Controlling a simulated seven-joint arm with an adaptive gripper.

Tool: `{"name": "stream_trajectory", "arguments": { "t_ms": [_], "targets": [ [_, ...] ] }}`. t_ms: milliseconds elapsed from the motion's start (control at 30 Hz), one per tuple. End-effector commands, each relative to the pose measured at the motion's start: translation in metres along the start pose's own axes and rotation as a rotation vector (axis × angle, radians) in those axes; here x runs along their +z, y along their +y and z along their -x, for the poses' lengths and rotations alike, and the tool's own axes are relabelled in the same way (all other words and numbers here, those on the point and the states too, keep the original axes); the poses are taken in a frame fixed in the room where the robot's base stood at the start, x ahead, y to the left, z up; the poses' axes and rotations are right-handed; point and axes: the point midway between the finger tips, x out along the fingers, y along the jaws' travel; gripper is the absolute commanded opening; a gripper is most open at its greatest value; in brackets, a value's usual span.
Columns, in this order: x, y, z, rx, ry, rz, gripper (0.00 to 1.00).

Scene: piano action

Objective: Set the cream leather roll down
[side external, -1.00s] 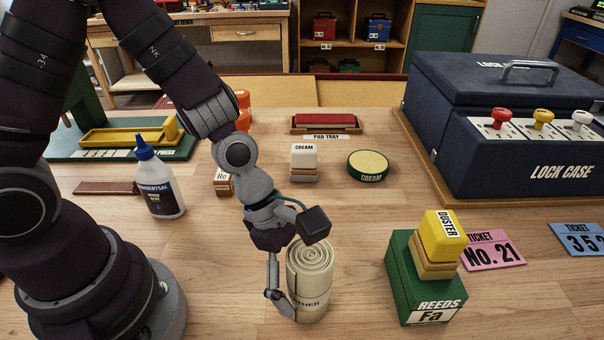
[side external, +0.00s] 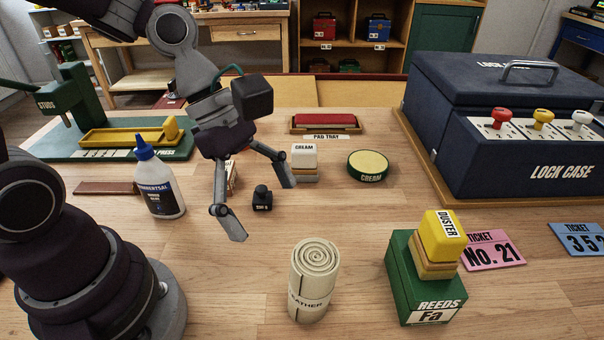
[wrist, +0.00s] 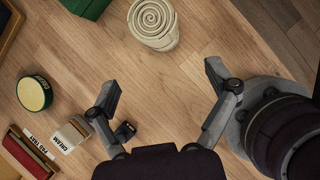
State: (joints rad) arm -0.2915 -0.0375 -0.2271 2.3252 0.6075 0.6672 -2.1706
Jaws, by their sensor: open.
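The cream leather roll (side external: 314,278) stands upright on the wooden table at the front middle, its spiral end facing up. It also shows at the top of the wrist view (wrist: 153,24). My gripper (side external: 262,212) is open and empty, raised above the table behind and to the left of the roll, apart from it. In the wrist view my gripper's two fingers (wrist: 162,78) are spread wide with bare table between them.
A small black object (side external: 262,199) lies below my gripper. A cream-topped block (side external: 304,158) and round tin (side external: 368,166) stand behind. A glue bottle (side external: 160,185) is left. Right are a green reeds box (side external: 405,275) with a yellow duster block (side external: 442,236), and a lock case (side external: 540,150).

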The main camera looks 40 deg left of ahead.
Motion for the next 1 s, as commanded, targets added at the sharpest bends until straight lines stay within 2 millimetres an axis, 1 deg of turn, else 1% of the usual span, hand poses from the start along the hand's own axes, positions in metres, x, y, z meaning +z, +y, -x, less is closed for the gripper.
{"name": "stream_trajectory", "arguments": {
  "t_ms": [67, 133, 167, 200, 267, 300, 400, 500, 600, 667, 1000],
  "targets": [
    [-0.002, 0.001, 0.006, 0.016, 0.016, -0.054, 0.86],
    [-0.008, 0.002, 0.013, 0.057, 0.068, -0.226, 0.86],
    [-0.012, 0.004, 0.018, 0.079, 0.103, -0.337, 0.86],
    [-0.018, 0.005, 0.026, 0.108, 0.161, -0.509, 0.86],
    [-0.028, 0.007, 0.040, 0.137, 0.262, -0.789, 0.86],
    [-0.034, 0.008, 0.050, 0.143, 0.331, -0.969, 0.86],
    [-0.047, 0.006, 0.071, 0.125, 0.484, -1.360, 0.86],
    [-0.056, 0.003, 0.086, 0.081, 0.594, -1.640, 0.86],
    [-0.062, 0.001, 0.093, 0.043, 0.652, -1.799, 0.86],
    [-0.063, 0.000, 0.095, 0.030, 0.668, -1.844, 0.86],
    [-0.064, 0.000, 0.096, 0.023, 0.672, -1.861, 0.86]
  ]
}}
